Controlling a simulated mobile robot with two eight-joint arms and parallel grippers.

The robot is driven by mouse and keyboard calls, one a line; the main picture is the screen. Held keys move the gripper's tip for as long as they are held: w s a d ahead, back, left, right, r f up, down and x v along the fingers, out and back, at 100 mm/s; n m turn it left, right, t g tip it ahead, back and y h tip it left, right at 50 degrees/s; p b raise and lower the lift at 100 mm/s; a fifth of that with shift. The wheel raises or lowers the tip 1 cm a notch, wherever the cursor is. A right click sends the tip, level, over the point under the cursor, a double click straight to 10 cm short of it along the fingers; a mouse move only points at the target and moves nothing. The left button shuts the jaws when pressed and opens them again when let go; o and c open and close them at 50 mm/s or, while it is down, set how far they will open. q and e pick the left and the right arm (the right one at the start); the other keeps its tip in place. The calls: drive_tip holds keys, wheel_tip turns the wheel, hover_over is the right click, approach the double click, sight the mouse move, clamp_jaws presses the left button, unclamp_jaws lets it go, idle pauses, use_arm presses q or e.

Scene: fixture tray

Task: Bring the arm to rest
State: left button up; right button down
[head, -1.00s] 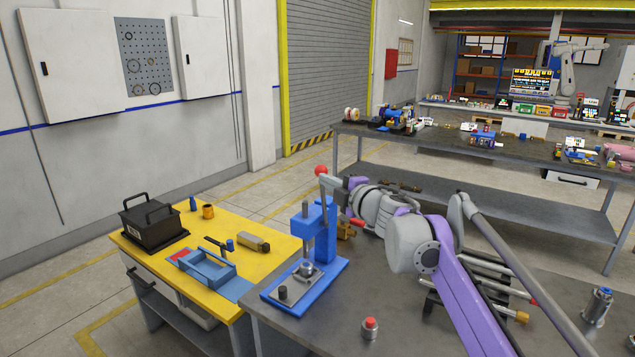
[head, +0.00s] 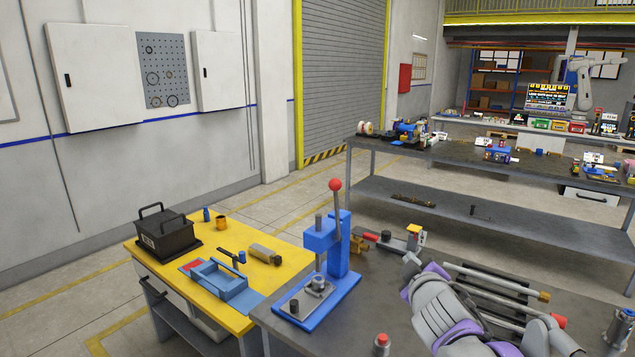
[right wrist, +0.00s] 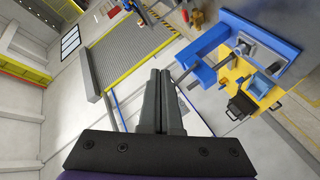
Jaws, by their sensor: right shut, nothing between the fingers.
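My right arm (head: 440,308), grey and purple, is folded low at the lower right of the head view, above the dark workbench. My right gripper (right wrist: 160,76) shows in the right wrist view with its two dark fingers pressed together and nothing between them. Its fingertips cannot be made out in the head view. The blue lever press (head: 330,250) with a red ball knob stands on the bench, left of my arm and apart from it. The press also shows at the upper right of the wrist view (right wrist: 266,42). My left gripper is not in view.
A yellow table (head: 218,325) holds a black box (head: 165,236), a blue tray (head: 225,282) and small parts. A red-topped button (head: 381,344) stands on the bench before my arm. Rods on a rack (head: 500,285) lie right of it. A silver cylinder (head: 619,328) stands at far right.

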drive_tip(key=s+a+f+m+g+y, duration=0.1)
drive_tip(key=s+f+m+g, duration=0.7)
drive_tip(key=s+f, duration=2.1)
drive_tip(key=shift+s+a+m+g, duration=0.4)
drive_tip(key=shift+s+a+g, duration=0.1)
drive_tip(key=shift+s+g, duration=0.5)
drive_tip(key=c, duration=1.5)
unclamp_jaws()
drive_tip(key=shift+c, duration=0.2)
